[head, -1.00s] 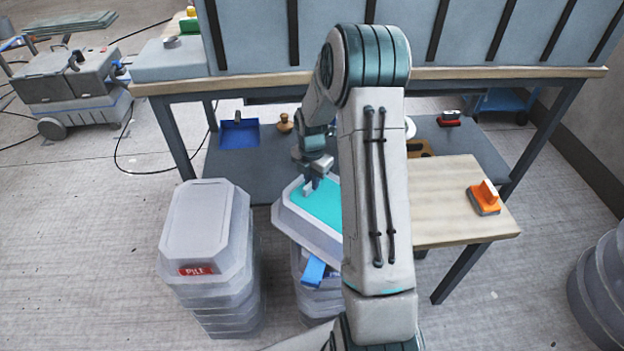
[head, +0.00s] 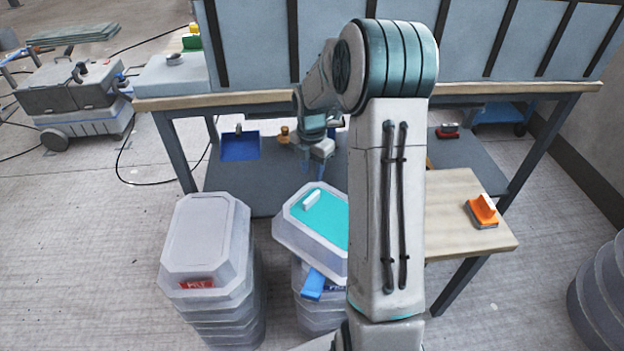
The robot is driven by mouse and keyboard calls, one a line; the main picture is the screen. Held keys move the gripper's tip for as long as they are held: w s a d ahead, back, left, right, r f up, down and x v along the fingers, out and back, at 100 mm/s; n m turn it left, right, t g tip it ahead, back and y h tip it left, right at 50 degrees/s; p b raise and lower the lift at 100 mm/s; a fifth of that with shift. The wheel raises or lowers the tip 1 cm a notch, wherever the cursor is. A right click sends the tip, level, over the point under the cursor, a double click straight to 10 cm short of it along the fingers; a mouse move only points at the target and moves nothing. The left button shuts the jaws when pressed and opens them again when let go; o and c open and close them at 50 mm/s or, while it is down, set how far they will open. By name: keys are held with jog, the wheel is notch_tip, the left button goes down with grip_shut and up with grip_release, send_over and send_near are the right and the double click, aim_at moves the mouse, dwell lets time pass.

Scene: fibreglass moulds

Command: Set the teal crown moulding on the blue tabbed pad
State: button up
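The teal crown moulding (head: 328,226) is a grey angular piece with a teal top and a small white grip block. It sits on top of the middle stack, turned a little against the pieces below. Its right end is hidden behind my arm. A blue tab (head: 312,284) sticks out below its front edge; the rest of the blue pad is hidden. My gripper (head: 316,172) is above and behind the moulding, apart from the white grip block, with nothing visible in it. Its fingers are too small to tell how wide they stand.
A taller stack of grey moulds (head: 207,240) with a red label stands close on the left. Behind is a workbench with a low shelf holding a blue tray (head: 240,146). A wooden table (head: 465,205) with an orange-handled block (head: 481,211) is at right.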

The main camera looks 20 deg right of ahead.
jog(key=s+a+r+m, duration=0.6)
jog(key=s+r+m, duration=0.5)
jog(key=s+m, duration=0.1)
jog(key=s+a+r+m+t, duration=0.1)
jog(key=s+a+m, duration=0.3)
jog(key=s+m, duration=0.8)
jog(key=shift+s+t, duration=0.4)
jog(key=shift+s, duration=0.3)
notch_tip(320, 180, up, 15)
jog(key=t+p, duration=0.1)
jog(key=p, duration=1.2)
jog(key=shift+a+f, duration=0.1)
jog(key=shift+a, duration=0.05)
